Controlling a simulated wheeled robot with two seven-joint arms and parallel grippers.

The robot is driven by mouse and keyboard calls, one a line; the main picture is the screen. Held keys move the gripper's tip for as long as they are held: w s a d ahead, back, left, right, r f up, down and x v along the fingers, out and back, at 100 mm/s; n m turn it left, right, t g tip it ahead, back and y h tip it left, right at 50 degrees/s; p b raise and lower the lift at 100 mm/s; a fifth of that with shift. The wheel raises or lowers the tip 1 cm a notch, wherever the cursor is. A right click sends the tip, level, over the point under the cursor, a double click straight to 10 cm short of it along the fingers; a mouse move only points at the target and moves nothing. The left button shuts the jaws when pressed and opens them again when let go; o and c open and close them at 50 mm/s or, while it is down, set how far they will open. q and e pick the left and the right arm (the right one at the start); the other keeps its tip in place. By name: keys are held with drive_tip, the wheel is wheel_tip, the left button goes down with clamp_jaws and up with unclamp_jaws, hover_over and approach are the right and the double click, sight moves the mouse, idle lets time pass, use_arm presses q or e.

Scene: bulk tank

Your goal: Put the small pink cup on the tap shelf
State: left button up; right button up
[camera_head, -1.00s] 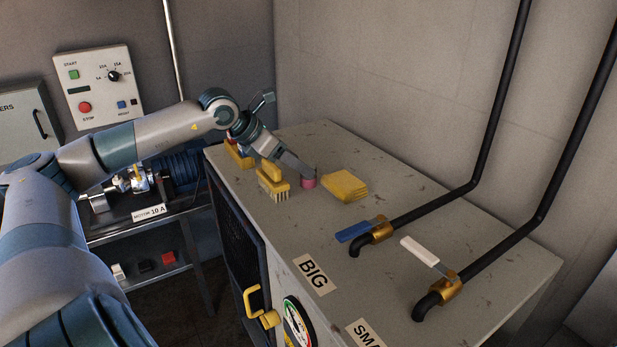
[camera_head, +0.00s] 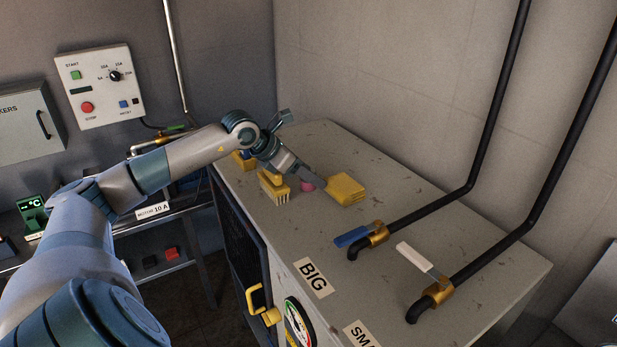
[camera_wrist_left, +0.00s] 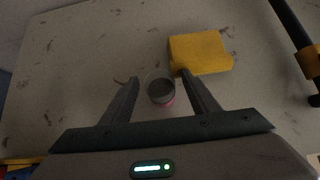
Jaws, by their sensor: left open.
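The small pink cup (camera_head: 307,186) stands on the grey cabinet top, partly hidden by my left gripper. In the left wrist view the cup (camera_wrist_left: 161,91) is seen from above, dark inside with pink at its lower edge. My left gripper (camera_head: 313,183) is open and low over the cabinet top. In the left wrist view its fingers (camera_wrist_left: 160,76) are spread on either side of the cup, with gaps visible. The right fingertip overlaps the near corner of a yellow block (camera_wrist_left: 200,53); I cannot tell if they touch. I cannot identify the tap shelf. My right gripper is out of view.
The yellow block (camera_head: 345,188) lies just right of the cup. A yellow brush (camera_head: 273,188) lies to its left. Black pipes with a blue-handled valve (camera_head: 378,232) and a white-handled valve (camera_head: 437,287) cross the right side of the cabinet top (camera_head: 320,230).

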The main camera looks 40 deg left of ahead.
idle(0.4)
use_arm(q)
drive_tip(key=c, duration=1.2)
drive_tip(key=shift+o, duration=0.2)
drive_tip(key=shift+r, duration=0.1)
drive_tip(key=shift+c, duration=0.6)
